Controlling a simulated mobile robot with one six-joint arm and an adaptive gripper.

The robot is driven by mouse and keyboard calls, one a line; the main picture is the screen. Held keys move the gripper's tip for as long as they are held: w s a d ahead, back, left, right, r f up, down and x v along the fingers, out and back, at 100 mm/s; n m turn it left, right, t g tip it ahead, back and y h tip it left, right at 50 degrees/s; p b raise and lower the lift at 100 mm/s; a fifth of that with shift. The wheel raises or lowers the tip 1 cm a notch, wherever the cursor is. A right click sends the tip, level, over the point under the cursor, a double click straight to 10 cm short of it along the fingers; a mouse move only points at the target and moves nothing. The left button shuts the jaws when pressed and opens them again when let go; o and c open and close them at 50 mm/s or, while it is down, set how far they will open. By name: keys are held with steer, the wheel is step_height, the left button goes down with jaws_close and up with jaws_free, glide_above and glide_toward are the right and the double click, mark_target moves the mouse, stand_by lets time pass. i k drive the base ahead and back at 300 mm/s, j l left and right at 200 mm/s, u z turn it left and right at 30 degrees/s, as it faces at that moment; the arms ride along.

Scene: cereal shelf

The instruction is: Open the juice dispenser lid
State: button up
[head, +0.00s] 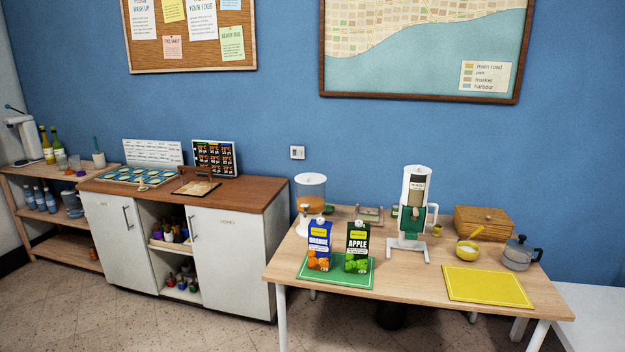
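The juice dispenser (311,192) stands at the back left of the right-hand table. It is a clear, rounded container with orange contents low in it. A pale, flat lid (310,178) appears to sit on its top; the view is too small to show a hinge or handle. Its lower part is partly hidden behind the orange juice carton (319,246). The green and black apple juice carton (357,248) stands to the right of the orange one, both upright on a green mat (340,282). My gripper is not in view.
A tall white-and-green dispenser (415,190) stands mid-table. To its right are a wooden box (482,222), a yellow bowl (467,252), a grey pot (519,254) and a bare yellow mat (488,286). A white cabinet (232,250) stands left of the table, with floor between them.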

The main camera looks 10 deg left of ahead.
mark_target(311, 175)
steer(key=i+j, duration=0.3)
steer(key=i, duration=0.15)
steer(key=i+j, duration=0.3)
steer(key=i, duration=0.15)
